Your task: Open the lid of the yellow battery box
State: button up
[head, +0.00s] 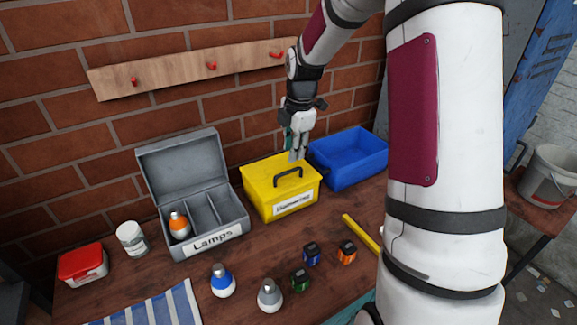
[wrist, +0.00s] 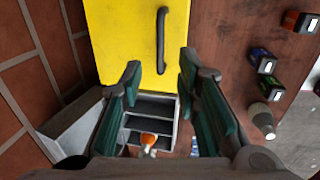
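The yellow battery box (head: 265,207) stands on the wooden table with its lid (head: 266,172) shut. A dark handle (head: 288,175) sits on top of the lid, and a label is on the front. My gripper (head: 298,154) is above the back right part of the lid, pointing down. In the wrist view, the yellow lid (wrist: 120,45) and the handle (wrist: 161,40) lie ahead of my gripper (wrist: 160,75). The two fingers are apart with nothing between them. The handle shows beyond the fingertips, and I see no contact with it.
A grey lamps box (head: 205,238) with its lid up stands left of the yellow box. A blue bin (head: 350,170) is close on its right. Several bulbs, small batteries (head: 347,252) and a yellow bar (head: 361,233) lie in front. A brick wall is behind.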

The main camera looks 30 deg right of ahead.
aim_at(289, 171)
jog(key=f, duration=0.2)
jog(key=w+f, duration=0.1)
jog(key=f, duration=0.4)
jog(key=shift+w+f, duration=0.25)
jog(key=shift+f, duration=0.05)
grip_shut()
